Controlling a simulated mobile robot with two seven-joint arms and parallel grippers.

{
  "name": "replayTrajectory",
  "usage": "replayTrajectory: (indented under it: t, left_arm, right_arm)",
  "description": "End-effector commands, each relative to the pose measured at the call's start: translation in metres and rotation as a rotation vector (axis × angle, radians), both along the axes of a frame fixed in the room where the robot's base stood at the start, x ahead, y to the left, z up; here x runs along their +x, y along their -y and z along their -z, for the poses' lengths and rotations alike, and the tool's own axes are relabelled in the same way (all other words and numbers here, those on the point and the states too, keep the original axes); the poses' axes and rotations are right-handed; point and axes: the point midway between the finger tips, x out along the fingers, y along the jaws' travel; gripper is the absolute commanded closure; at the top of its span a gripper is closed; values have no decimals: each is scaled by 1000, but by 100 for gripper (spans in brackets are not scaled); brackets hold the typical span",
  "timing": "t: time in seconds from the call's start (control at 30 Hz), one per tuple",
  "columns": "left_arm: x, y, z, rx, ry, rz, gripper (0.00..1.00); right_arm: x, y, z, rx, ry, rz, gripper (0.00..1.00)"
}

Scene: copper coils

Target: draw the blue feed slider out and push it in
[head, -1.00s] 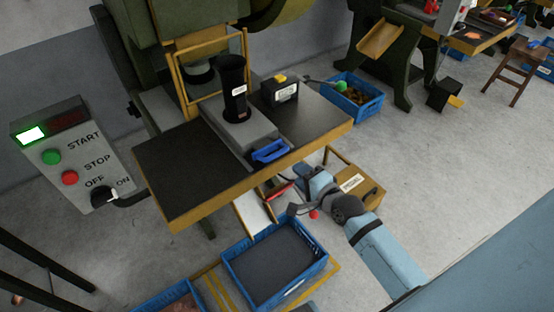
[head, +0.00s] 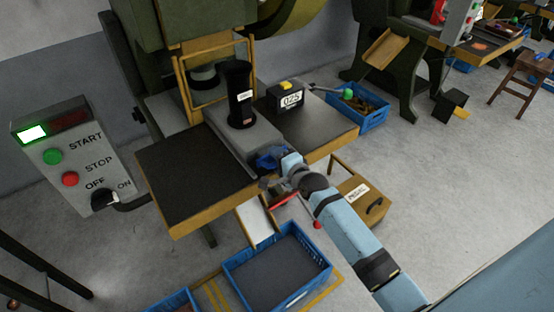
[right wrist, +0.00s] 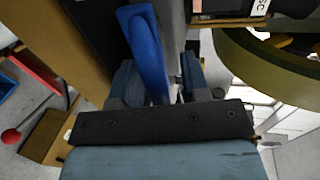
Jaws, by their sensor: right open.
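The blue feed slider handle (head: 268,157) sits at the front end of the grey slide block (head: 243,138) on the press table. My right gripper (head: 275,170) has come up to the handle from the front and partly covers it in the head view. In the right wrist view the blue handle (right wrist: 149,52) stands between the two fingers of my right gripper (right wrist: 158,78), which is open around it. Whether a finger touches the handle is hard to tell. My left gripper is not in view.
A black cylinder (head: 239,95) stands on the slide block, with a counter box (head: 287,98) to its right. A control panel (head: 70,160) stands at the left. A blue crate (head: 277,270) lies below the table's front edge (head: 215,210). A wooden drawer box (head: 358,196) is beside my right arm.

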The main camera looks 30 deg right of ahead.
Motion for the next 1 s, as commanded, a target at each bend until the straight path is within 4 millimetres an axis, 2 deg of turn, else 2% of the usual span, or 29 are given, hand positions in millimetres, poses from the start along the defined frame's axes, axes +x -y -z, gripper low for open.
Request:
replayTrajectory:
  t: [0.27, 0.3, 0.47, 0.63, 0.73, 0.9, 1.0]
  left_arm:
    - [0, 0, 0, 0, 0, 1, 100]
    - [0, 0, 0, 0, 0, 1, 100]
    - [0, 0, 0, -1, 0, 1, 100]
    - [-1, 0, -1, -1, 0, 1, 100]
    - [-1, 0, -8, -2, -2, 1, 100]
    - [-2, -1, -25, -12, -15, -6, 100]
    - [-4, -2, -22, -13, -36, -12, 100]
  right_arm:
    - [2, 0, 0, 0, 0, 0, 58]
    - [2, 0, 0, 0, 0, 0, 62]
    - [2, 0, 0, 0, 0, 0, 99]
    - [1, 0, 0, 0, 0, 0, 100]
    - [-7, 1, -2, 0, -2, -1, 100]
    - [-43, 6, -4, -3, -7, -1, 100]
    - [-63, 9, -3, -2, -6, -1, 100]
